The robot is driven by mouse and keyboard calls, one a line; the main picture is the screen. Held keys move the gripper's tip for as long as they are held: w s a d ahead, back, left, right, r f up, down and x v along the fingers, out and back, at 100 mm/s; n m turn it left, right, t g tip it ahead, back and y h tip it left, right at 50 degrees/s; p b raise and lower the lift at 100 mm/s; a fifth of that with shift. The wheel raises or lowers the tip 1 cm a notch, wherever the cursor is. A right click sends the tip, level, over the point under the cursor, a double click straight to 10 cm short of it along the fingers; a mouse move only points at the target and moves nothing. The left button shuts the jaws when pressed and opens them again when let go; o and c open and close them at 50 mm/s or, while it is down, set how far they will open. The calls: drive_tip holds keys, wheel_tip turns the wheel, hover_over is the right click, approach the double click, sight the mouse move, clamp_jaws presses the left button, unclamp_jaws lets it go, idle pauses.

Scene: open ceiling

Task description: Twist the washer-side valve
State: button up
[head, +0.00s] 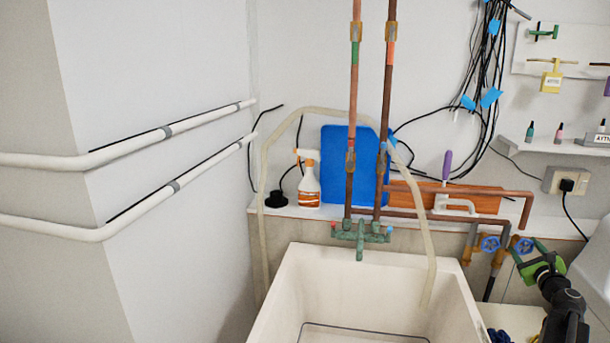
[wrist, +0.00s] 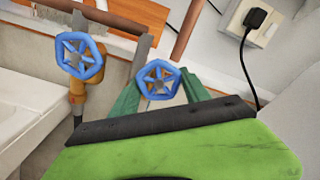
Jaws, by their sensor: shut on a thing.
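Two blue handwheel valves sit on brass fittings right of the sink. The left blue valve (head: 490,243) stands free; it also shows in the wrist view (wrist: 80,55). The right blue valve (head: 523,245) is the one nearer the white rounded appliance, likely the washer (head: 595,255). My gripper (head: 527,254) reaches it from the lower right. In the wrist view my gripper's green fingers (wrist: 160,90) lie on either side of the right valve's wheel (wrist: 158,84), shut on it. The lower part of that wheel's fitting is hidden behind my gripper.
A white sink (head: 290,290) with a green tap (head: 361,236) stands left of the valves. Copper pipes (head: 470,215) run just above them. A black plug with its cord (head: 567,185) hangs from a wall socket above. A beige hose (head: 428,265) hangs into the sink.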

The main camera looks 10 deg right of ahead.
drive_tip(key=shift+a+m, duration=0.15)
drive_tip(key=shift+m, duration=0.55)
drive_tip(key=m, duration=0.3)
drive_tip(key=shift+a+f, duration=0.1)
drive_tip(key=shift+w, duration=0.1)
drive_tip(key=shift+m, duration=0.3)
drive_tip(key=m, duration=0.3)
drive_tip(key=o, duration=1.6)
